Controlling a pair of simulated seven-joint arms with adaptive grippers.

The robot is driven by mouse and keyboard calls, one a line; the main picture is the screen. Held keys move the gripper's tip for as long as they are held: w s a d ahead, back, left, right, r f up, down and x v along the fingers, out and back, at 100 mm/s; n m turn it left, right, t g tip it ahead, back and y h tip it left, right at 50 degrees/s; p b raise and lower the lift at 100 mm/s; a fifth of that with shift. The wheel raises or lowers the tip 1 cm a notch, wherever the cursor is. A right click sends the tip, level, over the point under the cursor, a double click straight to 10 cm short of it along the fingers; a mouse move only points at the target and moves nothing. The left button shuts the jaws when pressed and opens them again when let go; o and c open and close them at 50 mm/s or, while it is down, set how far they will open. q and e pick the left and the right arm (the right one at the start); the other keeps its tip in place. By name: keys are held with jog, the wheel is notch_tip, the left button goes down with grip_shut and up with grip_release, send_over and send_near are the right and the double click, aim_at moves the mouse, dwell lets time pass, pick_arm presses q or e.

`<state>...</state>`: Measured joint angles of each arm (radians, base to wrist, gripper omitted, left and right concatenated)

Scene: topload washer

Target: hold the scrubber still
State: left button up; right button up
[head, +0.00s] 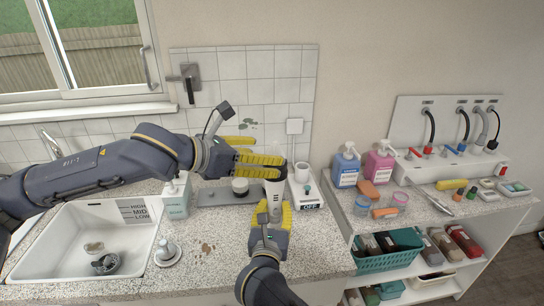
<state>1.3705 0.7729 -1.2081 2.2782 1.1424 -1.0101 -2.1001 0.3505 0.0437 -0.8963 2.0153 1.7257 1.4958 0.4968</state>
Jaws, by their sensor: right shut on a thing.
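My left gripper (262,152) reaches in from the left, just above and behind the scrubber. Its yellow fingers stand apart, with nothing seen held between them. The lower finger overlaps the scrubber's top in the picture, so I cannot tell whether they touch.
A sink (85,240) is at the left, with a soap bottle (175,198) beside it. A white device marked OFF (308,192) stands close right of the scrubber. Blue (346,168) and pink bottles (379,165) stand on the shelf unit at the right. The front counter is mostly clear.

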pick_arm(q)
jog(key=v, duration=0.7)
jog(key=shift+s+a+r, duration=0.15)
jog(key=shift+s+a, duration=0.05)
jog(key=shift+s, duration=0.05)
